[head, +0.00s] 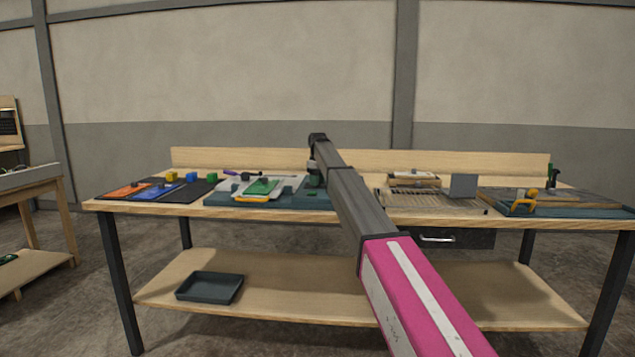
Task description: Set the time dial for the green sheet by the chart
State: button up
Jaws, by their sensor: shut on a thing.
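A green sheet (262,187) lies on a pale plate (228,187) on the teal console (286,199), left of my arm. A yellow-orange piece (250,198) sits at its front edge. My gripper (314,174) is small and dark at the far end of my arm, low over the console's right part. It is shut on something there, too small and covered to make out. A small green patch shows just below it. I cannot pick out the time dial, and no chart is readable from here.
A slatted rack (430,201), a grey block (463,186) and a teal board with a yellow clamp (524,202) stand right. A grey tray (209,287) rests on the lower shelf.

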jog(key=m, duration=0.4)
jog(key=shift+s+a+m, duration=0.1)
jog(key=shift+s+m, duration=0.05)
jog(key=shift+m, duration=0.15)
jog(key=m, duration=0.4)
jog(key=shift+a, duration=0.15)
jog(key=m, duration=0.4)
jog(key=shift+a+m, duration=0.2)
jog(key=shift+m, duration=0.2)
jog(key=shift+a+m, duration=0.15)
jog(key=shift+m, duration=1.85)
jog(key=o, duration=0.8)
jog(key=shift+o, duration=0.2)
jog(key=shift+r, duration=0.1)
